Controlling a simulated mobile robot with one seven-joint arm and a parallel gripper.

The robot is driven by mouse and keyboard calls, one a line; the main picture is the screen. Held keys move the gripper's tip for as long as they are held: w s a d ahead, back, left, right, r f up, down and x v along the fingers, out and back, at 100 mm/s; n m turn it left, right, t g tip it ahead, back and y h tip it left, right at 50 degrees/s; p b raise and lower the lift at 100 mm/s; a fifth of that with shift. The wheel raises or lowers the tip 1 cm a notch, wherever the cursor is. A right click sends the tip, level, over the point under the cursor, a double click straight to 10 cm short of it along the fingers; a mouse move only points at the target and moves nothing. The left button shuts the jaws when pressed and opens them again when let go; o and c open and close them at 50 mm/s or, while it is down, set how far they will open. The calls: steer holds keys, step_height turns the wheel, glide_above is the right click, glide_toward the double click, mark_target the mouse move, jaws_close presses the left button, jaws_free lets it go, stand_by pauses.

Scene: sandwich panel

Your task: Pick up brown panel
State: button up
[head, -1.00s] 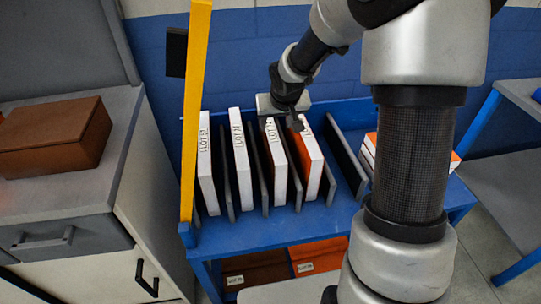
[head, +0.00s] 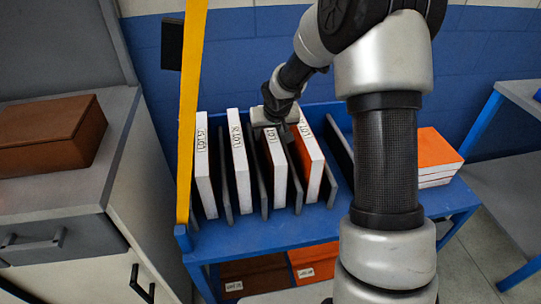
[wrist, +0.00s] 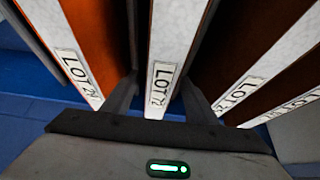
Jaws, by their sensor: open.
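Several panels stand on edge in a rack, with white edges and LOT labels facing up. In the head view the third panel from the left (head: 278,175) is under my gripper (head: 282,132). In the wrist view that panel's white labelled edge (wrist: 163,88) lies between the two fingers of my gripper (wrist: 160,100). The fingers are open, one on each side, with no clear grip on it. Brown faces show on the panels to its right in the wrist view (wrist: 240,45). An orange-faced panel (wrist: 95,40) stands to its left there, and at the right in the head view (head: 309,155).
Grey dividers (head: 260,180) separate the panels on the blue rack table (head: 245,235). A yellow post (head: 190,120) rises at its left end. Orange panels (head: 435,150) lie stacked at the right. A brown box (head: 45,135) sits on the left cabinet.

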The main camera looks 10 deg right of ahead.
steer(key=shift+f+b, duration=0.25)
steer(key=shift+b, duration=0.05)
stand_by(0.5)
jaws_close()
